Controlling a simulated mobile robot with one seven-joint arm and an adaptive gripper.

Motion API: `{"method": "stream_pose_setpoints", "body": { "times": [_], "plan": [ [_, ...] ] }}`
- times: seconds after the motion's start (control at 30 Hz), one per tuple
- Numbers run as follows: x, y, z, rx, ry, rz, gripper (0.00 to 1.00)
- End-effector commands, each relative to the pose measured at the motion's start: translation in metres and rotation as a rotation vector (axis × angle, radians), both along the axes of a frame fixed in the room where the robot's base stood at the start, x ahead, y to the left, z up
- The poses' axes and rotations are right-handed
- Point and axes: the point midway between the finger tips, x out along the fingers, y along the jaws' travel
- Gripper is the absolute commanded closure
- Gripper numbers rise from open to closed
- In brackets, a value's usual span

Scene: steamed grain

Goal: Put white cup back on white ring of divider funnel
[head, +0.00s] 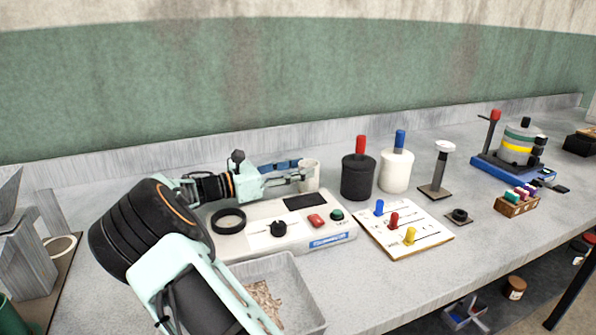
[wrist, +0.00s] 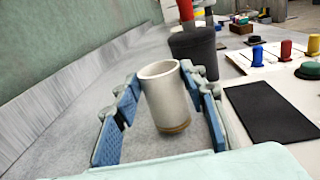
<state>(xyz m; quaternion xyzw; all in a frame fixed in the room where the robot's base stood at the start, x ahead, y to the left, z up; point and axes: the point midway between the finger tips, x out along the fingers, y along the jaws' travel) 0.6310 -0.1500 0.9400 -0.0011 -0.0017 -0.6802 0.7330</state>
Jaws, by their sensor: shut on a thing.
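The white cup (head: 311,172) is upright between the fingers of my gripper (head: 303,178), behind the grey control panel in the head view. In the wrist view the cup (wrist: 166,95) stands between the two blue finger pads of my gripper (wrist: 165,105), its open top up and a brownish band at its base. My gripper is shut on the cup. At the far left of the head view, a grey metal device (head: 25,240), which looks like the divider funnel, stands beside a pale ring (head: 62,247). The left edge cuts the device off.
The grey control panel (head: 325,240) has a black ring (head: 228,221), knob and buttons. A grey tray (head: 300,290) of grain lies in front. Black (head: 358,178) and white (head: 395,172) canisters stand right of the cup. A slider board (head: 440,235) lies before them. The wall runs behind.

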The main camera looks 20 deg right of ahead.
Motion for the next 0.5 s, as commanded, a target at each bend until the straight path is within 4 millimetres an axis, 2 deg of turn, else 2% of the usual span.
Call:
{"method": "stream_pose_setpoints", "body": {
  "times": [0.1,0.13,0.2,0.3,0.5],
  "plan": [
    [0.0,0.0,-0.0014,-0.001,0.001,0.0,1.0],
    [0.0,0.0001,-0.0021,0.0,0.001,0.0,0.6],
    [0.0,0.0001,-0.0021,0.0,0.0,0.0,0.52],
    [0.0,0.0001,-0.002,0.0,0.0,0.0,0.44],
    [0.0,0.0002,-0.0019,0.0,0.0,0.0,0.44]
  ]
}}
